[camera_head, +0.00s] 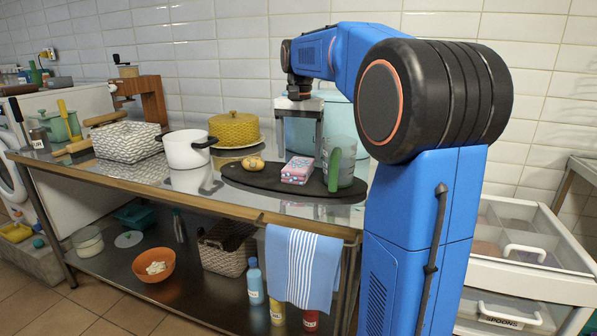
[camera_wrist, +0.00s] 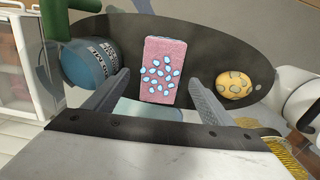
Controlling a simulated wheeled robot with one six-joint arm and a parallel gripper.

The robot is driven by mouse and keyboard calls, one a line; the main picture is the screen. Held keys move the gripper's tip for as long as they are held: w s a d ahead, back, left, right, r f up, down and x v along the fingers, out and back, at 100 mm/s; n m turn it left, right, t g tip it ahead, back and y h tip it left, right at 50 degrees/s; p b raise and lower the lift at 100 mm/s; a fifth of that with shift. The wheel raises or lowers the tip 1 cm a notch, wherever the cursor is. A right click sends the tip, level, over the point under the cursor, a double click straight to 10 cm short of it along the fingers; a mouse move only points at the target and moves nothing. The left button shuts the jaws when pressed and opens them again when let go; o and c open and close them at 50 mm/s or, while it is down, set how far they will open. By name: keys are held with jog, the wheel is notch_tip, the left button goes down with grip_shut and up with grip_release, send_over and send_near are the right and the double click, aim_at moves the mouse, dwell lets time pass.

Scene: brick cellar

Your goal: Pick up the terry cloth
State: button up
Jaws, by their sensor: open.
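A pink block-shaped folded cloth with pale blue spots, which looks like the terry cloth (camera_head: 297,170), lies on a dark oval board (camera_head: 240,176) on the metal table. In the wrist view the pink cloth (camera_wrist: 162,70) shows between and beyond the fingers, with a gap on both sides. My gripper (camera_head: 303,140) points down above and behind the cloth in the head view. My gripper (camera_wrist: 160,77) is open and empty in the wrist view. I cannot tell its exact height above the board.
A grey-blue mug (camera_head: 346,160) with a green handle stands close right of the cloth. A spotted yellowish round item (camera_head: 253,163) lies left of it. A white pot (camera_head: 186,149) and yellow lidded dish (camera_head: 234,129) stand further left. A blue striped towel (camera_head: 300,265) hangs at the table's front.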

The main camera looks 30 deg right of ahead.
aim_at(298, 164)
jog(key=shift+w+f, duration=0.1)
jog(key=shift+f, duration=2.4)
jog(key=c, duration=1.1)
